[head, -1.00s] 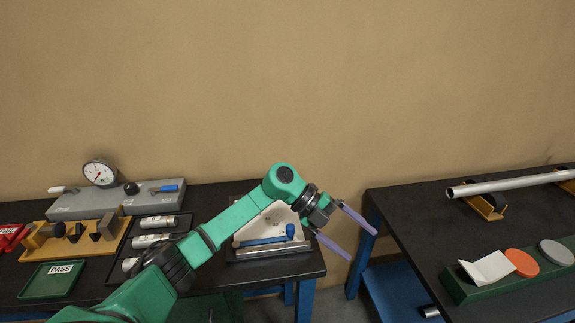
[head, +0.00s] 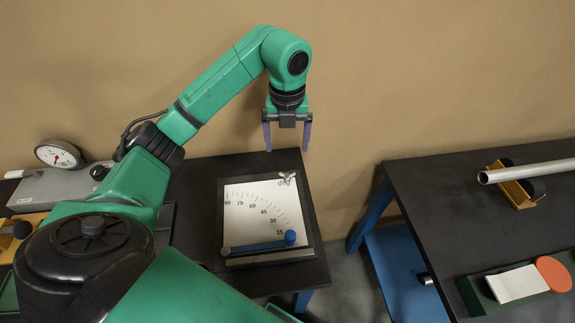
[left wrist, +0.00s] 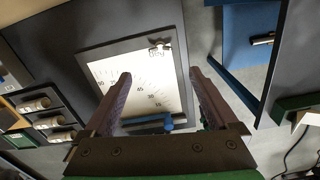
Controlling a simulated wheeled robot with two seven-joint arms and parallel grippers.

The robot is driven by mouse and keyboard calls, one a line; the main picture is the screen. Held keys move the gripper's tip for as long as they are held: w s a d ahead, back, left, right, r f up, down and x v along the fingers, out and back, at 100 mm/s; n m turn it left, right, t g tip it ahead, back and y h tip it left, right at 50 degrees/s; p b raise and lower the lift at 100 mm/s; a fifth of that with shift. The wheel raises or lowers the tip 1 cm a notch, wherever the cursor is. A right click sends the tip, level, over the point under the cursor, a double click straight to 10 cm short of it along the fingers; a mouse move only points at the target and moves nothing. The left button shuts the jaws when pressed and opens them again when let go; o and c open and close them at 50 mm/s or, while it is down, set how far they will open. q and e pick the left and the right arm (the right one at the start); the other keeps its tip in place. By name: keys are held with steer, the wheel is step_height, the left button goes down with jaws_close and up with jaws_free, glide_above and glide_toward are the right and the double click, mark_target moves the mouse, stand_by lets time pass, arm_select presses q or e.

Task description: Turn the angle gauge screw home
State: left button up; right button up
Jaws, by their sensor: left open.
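The angle gauge (head: 262,212) is a white plate with a printed degree scale in a dark frame, lying on the left black table. Its screw (head: 287,177), a small silvery wing-shaped piece, is at the plate's upper right corner. The screw also shows in the left wrist view (left wrist: 160,46), beyond the fingers. A blue arm with a round blue knob (head: 290,237) lies along the gauge's lower edge. My left gripper (head: 287,147) is open and empty, pointing down above and behind the gauge, apart from the screw. My right gripper is not in view.
A dial indicator (head: 60,154) on a grey block stands at the left. The right black table (head: 440,215) bears a metal tube (head: 530,171) on a yellow cradle and a green tray with a white card (head: 517,283). A gap separates the tables.

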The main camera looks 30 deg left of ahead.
arm_select(q)
steer(key=p, duration=0.2)
glide_above(287, 175)
step_height(287, 175, down, 5)
steer(key=shift+s+r, duration=0.1)
steer(key=shift+r, duration=0.05)
steer(key=f, duration=0.3)
steer(key=f+p, duration=0.1)
steer(key=f, duration=0.1)
steer(key=shift+w+a+f, duration=0.1)
steer(key=shift+w+f, duration=0.1)
steer(key=shift+w, duration=0.15)
steer(key=shift+s+f, duration=0.15)
steer(key=shift+f, duration=0.25)
steer(key=shift+c, duration=0.6)
steer(key=c, duration=1.3)
steer(key=shift+o, duration=0.2)
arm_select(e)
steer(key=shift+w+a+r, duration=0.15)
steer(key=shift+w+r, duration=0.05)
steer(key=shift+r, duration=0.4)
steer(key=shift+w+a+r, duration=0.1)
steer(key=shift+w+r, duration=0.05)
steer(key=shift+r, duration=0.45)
